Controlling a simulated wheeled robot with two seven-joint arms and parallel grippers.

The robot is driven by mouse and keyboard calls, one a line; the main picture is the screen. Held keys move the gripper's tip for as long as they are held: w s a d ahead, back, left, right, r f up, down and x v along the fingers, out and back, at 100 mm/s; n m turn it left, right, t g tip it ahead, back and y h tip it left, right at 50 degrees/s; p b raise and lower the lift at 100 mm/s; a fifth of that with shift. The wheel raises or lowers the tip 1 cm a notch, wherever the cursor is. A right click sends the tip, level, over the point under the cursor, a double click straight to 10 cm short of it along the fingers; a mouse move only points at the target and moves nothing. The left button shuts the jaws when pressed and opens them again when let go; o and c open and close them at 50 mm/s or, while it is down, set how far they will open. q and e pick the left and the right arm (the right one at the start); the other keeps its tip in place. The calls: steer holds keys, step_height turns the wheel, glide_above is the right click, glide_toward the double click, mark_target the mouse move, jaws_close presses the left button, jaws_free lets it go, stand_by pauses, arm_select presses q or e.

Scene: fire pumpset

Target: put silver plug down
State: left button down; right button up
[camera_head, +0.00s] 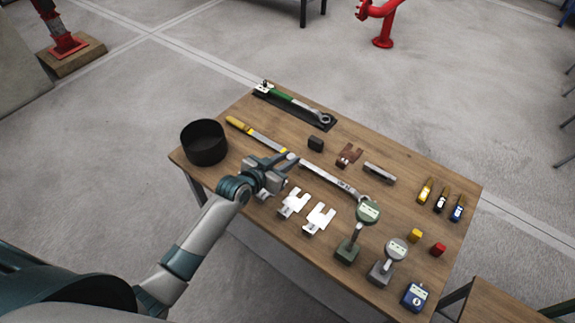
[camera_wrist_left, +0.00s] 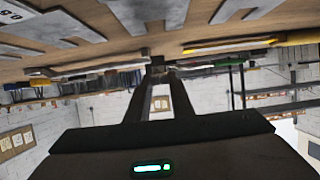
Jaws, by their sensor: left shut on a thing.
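My left gripper (camera_head: 288,160) is over the left-middle part of the wooden table (camera_head: 225,175), with its fingers pointing to the back right. In the left wrist view its fingertips (camera_wrist_left: 158,70) are closed together on a small greyish piece (camera_wrist_left: 157,62), which fits the silver plug. The piece is very small there, and the fingers mostly hide it in the head view. The wrist view is upside down, with the tabletop (camera_wrist_left: 90,50) along its top. My right gripper is in neither view.
A black round pot (camera_head: 204,143) stands at the table's left corner. A yellow-handled tool (camera_head: 252,132), a long wrench (camera_head: 333,181) and white brackets (camera_head: 319,218) lie close around the gripper. Gauges (camera_head: 368,212) stand to the right. Bare wood shows between the back tools.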

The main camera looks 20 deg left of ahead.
arm_select(q)
steer(key=s+d+r, duration=0.4)
steer(key=s+r, duration=0.3)
steer(key=s, duration=0.4)
steer(key=shift+d+r, duration=0.15)
steer(key=shift+d, duration=0.05)
steer(key=shift+w, duration=0.1)
steer(key=s+a+r+n+y, duration=0.1)
steer(key=a+r+n+y, duration=0.3)
steer(key=r, duration=0.8)
steer(key=shift+a+t+y, duration=0.3)
steer(key=shift+a+t, duration=0.1)
steer(key=shift+a, duration=0.55)
steer(key=shift+s+r, duration=0.1)
